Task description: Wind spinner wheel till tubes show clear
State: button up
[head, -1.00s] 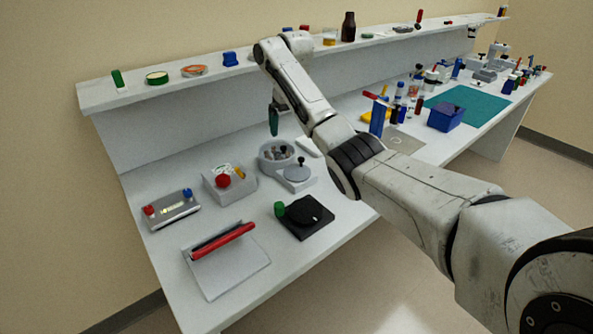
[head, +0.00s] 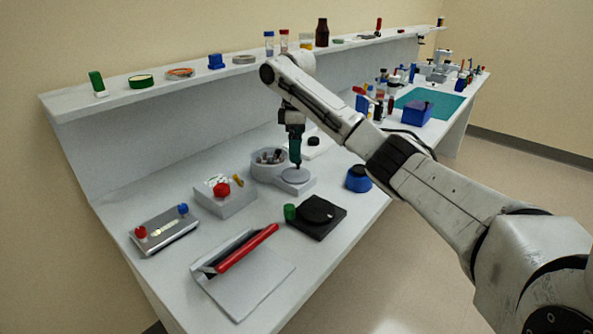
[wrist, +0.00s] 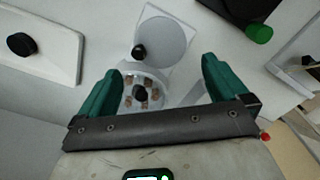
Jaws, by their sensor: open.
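The spinner has a pale grey round bowl (head: 256,167) and, in front of it, a flat grey wheel (head: 293,176) on a square base. In the wrist view the wheel (wrist: 168,40) carries a black knob (wrist: 138,52) near its rim. The bowl in that view (wrist: 160,78) holds a ring of brown tubes (wrist: 154,95) around a dark hub. My gripper (head: 296,164) points down over the wheel, its green fingers covering the knob in the head view. In the wrist view my gripper (wrist: 162,68) is open and empty, fingers wide apart; contact cannot be told.
A black plate with a green knob (head: 289,212) stands in front of the wheel. A blue round pot (head: 358,179) is to the right. A box with a red button (head: 222,190) is left, and a red-handled board (head: 245,290) lies near the front edge.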

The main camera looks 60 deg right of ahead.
aim_at(296, 173)
notch_tip(296, 173, down, 8)
jog(key=shift+r, duration=0.1)
dwell(0.4)
jog(key=c, duration=0.8)
